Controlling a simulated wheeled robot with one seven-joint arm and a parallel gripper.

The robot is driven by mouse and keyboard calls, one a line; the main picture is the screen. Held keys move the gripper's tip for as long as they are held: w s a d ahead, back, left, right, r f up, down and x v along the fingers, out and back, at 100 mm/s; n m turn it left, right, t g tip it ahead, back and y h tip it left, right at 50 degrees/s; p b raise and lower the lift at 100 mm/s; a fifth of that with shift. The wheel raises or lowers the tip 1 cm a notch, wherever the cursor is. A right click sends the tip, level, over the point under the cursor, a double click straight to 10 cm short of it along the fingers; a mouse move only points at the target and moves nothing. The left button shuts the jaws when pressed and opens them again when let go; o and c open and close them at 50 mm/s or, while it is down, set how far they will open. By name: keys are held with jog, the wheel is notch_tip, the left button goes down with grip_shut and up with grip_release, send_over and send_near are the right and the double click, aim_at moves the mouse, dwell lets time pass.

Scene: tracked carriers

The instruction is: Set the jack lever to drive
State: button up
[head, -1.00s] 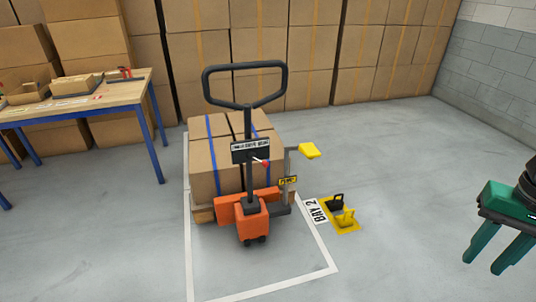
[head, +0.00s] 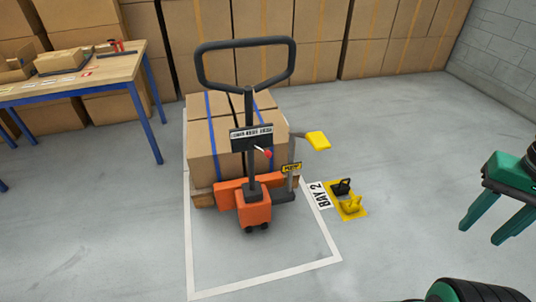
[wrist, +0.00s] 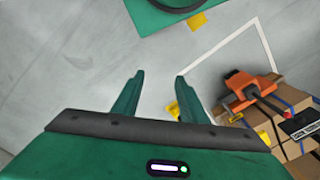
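The orange pallet jack (head: 254,208) stands in the marked bay with its black loop handle upright. The small lever with a red knob (head: 267,153) sticks out to the right beside the label plate (head: 251,132) on the handle stem; the plate's lettering is too small to read surely. My gripper (head: 487,231) is at the right edge of the head view, well to the right of the jack, open and empty.
Cartons (head: 210,145) with blue straps sit on the pallet behind the jack. A yellow floor plate with chocks (head: 351,203) lies by the BAY 2 sign (head: 319,195). A workbench (head: 85,75) stands left. Floor in front is clear.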

jog(key=w+a+f, duration=0.1)
jog(key=w+f, duration=0.2)
jog(key=w, duration=0.3)
jog(key=m+t+y, duration=1.3)
jog(key=m, duration=0.4)
send_near(271, 155)
jog(key=x, duration=1.1)
jog(key=shift+w+a, duration=0.15)
jog(key=shift+a, duration=0.1)
grip_shut()
